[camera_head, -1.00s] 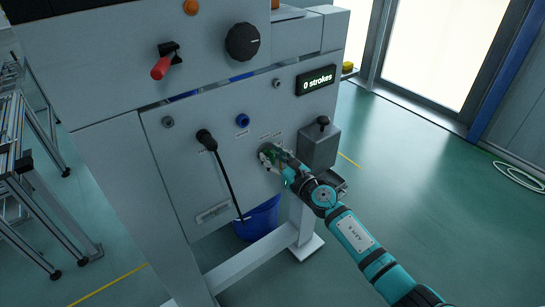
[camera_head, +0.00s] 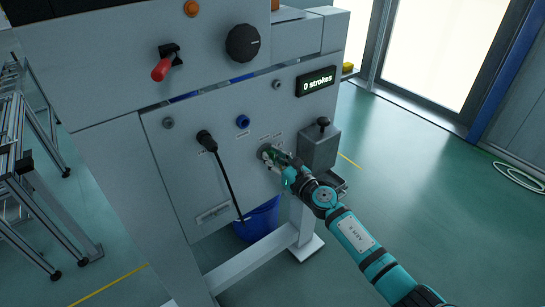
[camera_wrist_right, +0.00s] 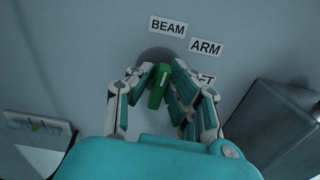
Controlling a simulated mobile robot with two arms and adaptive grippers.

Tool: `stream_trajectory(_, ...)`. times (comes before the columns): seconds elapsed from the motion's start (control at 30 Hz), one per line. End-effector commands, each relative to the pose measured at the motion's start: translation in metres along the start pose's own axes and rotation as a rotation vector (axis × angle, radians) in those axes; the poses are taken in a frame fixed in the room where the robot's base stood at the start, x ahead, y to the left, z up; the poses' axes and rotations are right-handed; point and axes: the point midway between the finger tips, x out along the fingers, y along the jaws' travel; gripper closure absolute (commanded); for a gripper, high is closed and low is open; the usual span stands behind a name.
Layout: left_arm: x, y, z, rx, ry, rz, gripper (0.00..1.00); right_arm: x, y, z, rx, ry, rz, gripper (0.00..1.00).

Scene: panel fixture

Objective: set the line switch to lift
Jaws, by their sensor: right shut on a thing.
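The line switch is a green handle (camera_wrist_right: 158,86) on a round grey base (camera_wrist_right: 151,55) on the panel front. In the head view, the switch base (camera_head: 264,150) shows just beyond my right gripper (camera_head: 275,159). In the wrist view, my right gripper (camera_wrist_right: 160,82) is shut on the green handle, with fingers on both sides. Labels BEAM (camera_wrist_right: 168,26) and ARM (camera_wrist_right: 206,48) sit above and to the right of the base. A third label (camera_wrist_right: 208,78), ending in "FT", is partly hidden by a finger. My left gripper is not in view.
A grey box with a black knob (camera_head: 319,150) juts out right of the switch. A black plug with a hanging cable (camera_head: 206,140) is to the left. The display (camera_head: 316,82) reads "0 strokes". A red-handled lever (camera_head: 162,68) is higher up. A blue bin (camera_head: 258,222) stands below.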

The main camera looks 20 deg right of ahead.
Motion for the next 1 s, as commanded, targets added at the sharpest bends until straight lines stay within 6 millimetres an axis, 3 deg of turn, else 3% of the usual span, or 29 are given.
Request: stream_trajectory(1.0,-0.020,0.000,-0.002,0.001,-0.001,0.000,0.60,0.000,-0.004,-0.002,0.927,0.002,-0.003,1.00)
